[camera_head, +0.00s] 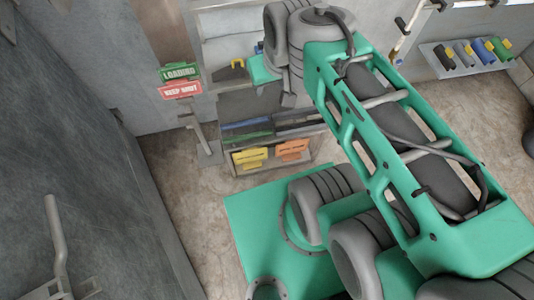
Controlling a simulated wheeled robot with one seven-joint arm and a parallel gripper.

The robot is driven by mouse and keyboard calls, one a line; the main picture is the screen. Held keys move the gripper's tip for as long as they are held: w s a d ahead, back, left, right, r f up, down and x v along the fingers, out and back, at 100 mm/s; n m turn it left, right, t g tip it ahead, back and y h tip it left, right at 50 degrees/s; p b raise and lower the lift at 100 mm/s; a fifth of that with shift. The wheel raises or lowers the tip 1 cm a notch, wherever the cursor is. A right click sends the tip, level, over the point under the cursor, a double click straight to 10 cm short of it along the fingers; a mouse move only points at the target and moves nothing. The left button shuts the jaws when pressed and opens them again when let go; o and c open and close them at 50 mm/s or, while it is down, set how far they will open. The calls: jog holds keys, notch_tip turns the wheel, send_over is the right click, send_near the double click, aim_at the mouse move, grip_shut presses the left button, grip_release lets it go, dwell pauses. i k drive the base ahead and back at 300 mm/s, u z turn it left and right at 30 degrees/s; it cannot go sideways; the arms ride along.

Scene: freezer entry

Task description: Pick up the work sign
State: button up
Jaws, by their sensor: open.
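Two small signs hang one above the other on a grey post: a green sign reading LOADING (180,72) and a red sign reading KEEP SHUT (180,90). A yellow plate (250,157) and an orange plate (292,150) sit low on the front of the shelf unit; their lettering is too small to read. I cannot tell which of these is the work sign. My gripper (236,70) is at the end of my green arm, in front of the upper shelf and to the right of the post signs. It is open, small and partly hidden by my wrist.
The grey shelf unit (228,103) stands against the back wall. A large dark panel (75,160) with a handle (57,235) fills the left side. A wall rack (470,58) with several coloured items is at upper right. Floor (195,210) is clear between panel and shelf.

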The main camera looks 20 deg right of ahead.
aim_at(289, 151)
jog(key=u, duration=1.3)
jog(key=k, duration=1.35)
jog(key=u, duration=0.1)
